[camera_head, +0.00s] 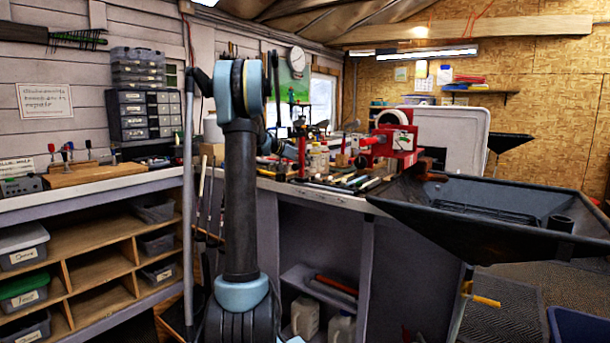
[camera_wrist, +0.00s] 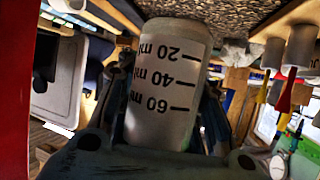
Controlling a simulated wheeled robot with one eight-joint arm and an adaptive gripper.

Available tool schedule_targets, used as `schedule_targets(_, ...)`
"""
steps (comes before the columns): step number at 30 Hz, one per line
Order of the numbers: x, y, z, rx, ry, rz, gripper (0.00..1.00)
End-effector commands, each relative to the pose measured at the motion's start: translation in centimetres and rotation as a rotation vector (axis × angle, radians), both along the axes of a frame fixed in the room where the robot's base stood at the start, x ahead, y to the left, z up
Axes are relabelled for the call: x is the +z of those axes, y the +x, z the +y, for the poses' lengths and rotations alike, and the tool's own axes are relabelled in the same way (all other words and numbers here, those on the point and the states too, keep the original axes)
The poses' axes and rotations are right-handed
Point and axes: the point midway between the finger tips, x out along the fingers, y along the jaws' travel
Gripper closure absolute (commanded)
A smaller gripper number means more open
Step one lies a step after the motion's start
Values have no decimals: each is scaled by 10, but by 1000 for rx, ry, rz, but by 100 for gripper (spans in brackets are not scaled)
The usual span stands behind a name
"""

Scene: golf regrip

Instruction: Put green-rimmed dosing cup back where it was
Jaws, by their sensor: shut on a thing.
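A pale, cloudy dosing cup (camera_wrist: 168,85) fills the middle of the wrist view. It has a white label with black 20, 40 and 60 ml marks, which read upside down in the picture. My gripper (camera_wrist: 163,118) is shut on it, with dark finger parts on both sides of the cup. No green rim shows; the cup's lower end in the picture is hidden by the gripper. Whether the cup touches any surface cannot be told.
A workbench (camera_head: 335,193) behind my arm carries tools, bottles and a red machine (camera_head: 393,140). A black tray (camera_head: 480,192) stands at the right. Shelves (camera_head: 100,268) with bins are at the left. In the wrist view, a speckled surface (camera_wrist: 225,18) and a labelled container (camera_wrist: 299,45) lie near the cup.

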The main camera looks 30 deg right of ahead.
Motion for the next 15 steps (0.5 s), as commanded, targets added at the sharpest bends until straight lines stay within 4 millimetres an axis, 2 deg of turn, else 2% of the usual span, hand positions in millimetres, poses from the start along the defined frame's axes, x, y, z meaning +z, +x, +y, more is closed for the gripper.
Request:
schedule_targets(5, -11, 0, 1, 1, 0, 0, 97)
schedule_targets(12, -41, 0, 1, 1, 0, 0, 97)
schedule_targets(15, -45, 0, 1, 1, 0, 0, 97)
